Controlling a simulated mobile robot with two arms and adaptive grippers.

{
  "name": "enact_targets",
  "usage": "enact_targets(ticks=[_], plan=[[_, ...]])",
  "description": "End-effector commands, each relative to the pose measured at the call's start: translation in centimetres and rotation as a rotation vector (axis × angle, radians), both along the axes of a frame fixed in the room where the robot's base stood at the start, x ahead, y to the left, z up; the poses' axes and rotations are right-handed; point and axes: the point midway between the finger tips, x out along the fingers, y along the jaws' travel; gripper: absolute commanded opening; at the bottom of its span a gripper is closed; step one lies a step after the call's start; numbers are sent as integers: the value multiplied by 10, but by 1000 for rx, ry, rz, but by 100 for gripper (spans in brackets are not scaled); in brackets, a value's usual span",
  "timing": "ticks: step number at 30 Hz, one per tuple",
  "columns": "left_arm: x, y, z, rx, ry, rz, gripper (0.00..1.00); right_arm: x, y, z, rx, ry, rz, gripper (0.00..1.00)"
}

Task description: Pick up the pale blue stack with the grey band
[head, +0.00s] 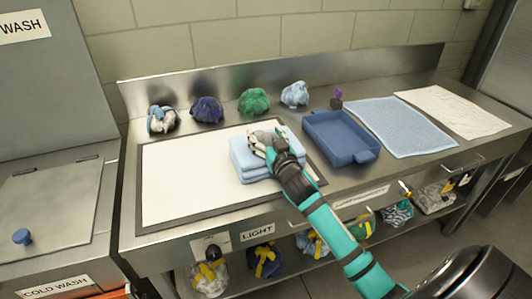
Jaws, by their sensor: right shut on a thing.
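The pale blue stack (243,171) of folded cloth lies on the white board with a dark border (185,185) on the steel counter. My right gripper (264,142) is over the top of the stack, shut on it, and it hides much of the upper face. The grey band is mostly hidden; I cannot clearly make it out under the fingers. The stack looks level and still rests on or very close to the board. My left gripper is not in view.
A blue tray (340,136) stands right of the board. Beyond it lie a blue towel (403,127) and a cream towel (453,110). Several crumpled cloth bundles, one of them green (253,101), line the back. Bagged bundles sit on the shelf below. The board's left part is bare.

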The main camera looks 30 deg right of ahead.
Motion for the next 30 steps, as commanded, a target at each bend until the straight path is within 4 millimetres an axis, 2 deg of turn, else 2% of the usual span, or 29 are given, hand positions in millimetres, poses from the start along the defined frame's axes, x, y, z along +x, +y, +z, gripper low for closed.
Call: enact_targets(ticks=[1, 8, 14, 17, 30], plan=[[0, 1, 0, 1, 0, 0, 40, 0, 0, 0, 0, 0, -1, 38], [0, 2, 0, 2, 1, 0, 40, 0, 0, 3, -1, -6, 0, 9], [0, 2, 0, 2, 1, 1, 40, 0, 0, 3, -1, -6, 0, 9], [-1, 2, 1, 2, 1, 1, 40, 0, 0, 10, -2, -8, 0, 9], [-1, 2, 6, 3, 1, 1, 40, 0, 0, 87, -3, -11, 0, 9]])
